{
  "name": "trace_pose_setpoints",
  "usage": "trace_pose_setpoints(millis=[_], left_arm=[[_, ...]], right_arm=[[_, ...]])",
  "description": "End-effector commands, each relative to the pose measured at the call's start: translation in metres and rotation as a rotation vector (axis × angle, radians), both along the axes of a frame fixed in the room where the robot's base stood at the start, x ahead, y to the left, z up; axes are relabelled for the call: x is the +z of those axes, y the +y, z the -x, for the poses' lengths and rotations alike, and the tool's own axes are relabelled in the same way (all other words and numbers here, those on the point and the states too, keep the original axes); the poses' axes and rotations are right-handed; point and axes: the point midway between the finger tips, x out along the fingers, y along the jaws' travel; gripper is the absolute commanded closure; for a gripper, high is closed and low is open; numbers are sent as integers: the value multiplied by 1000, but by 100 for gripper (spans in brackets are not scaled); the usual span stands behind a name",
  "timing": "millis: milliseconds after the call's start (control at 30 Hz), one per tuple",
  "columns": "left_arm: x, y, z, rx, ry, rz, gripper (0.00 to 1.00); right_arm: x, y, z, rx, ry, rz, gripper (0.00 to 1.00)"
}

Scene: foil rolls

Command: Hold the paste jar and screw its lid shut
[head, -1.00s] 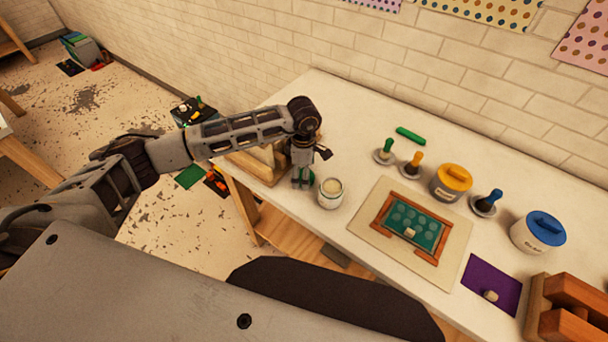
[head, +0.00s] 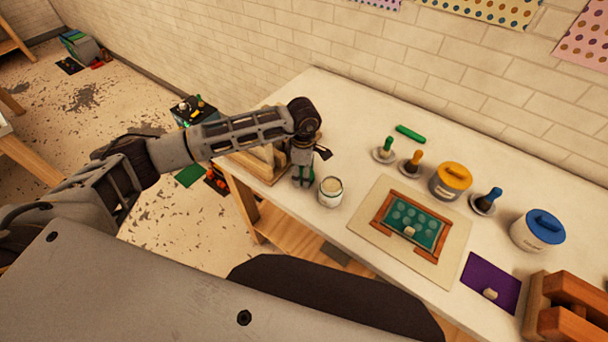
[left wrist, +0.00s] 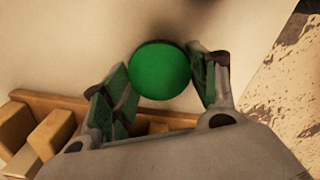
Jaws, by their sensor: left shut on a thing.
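The paste jar (head: 331,192) stands upright and open on the white table in the head view, with pale paste showing at its mouth. My left gripper (head: 303,181) is just left of the jar, pointing down and apart from it. In the left wrist view my left gripper (left wrist: 168,85) is shut on a round, smooth green thing, which looks like the lid (left wrist: 160,70). In the head view the lid is mostly hidden by the fingers. My right gripper is not in view.
A wooden rack (head: 257,163) stands behind and left of my gripper. Right of the jar lie a board with a green stencil (head: 425,225), several stamps, and a yellow-lidded jar (head: 450,182). A blue-lidded jar (head: 538,230) is farther right. The table's front edge is close to the jar.

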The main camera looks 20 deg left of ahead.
Motion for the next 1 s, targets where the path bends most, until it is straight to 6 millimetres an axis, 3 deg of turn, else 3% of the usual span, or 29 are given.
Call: trace_pose_setpoints(millis=[267,467,1000], left_arm=[[1,0,0,0,0,0,53],[13,0,-1,-1,-2,2,53],[84,0,-1,0,-3,0,53]], right_arm=[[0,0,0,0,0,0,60],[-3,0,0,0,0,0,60],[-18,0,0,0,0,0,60]])
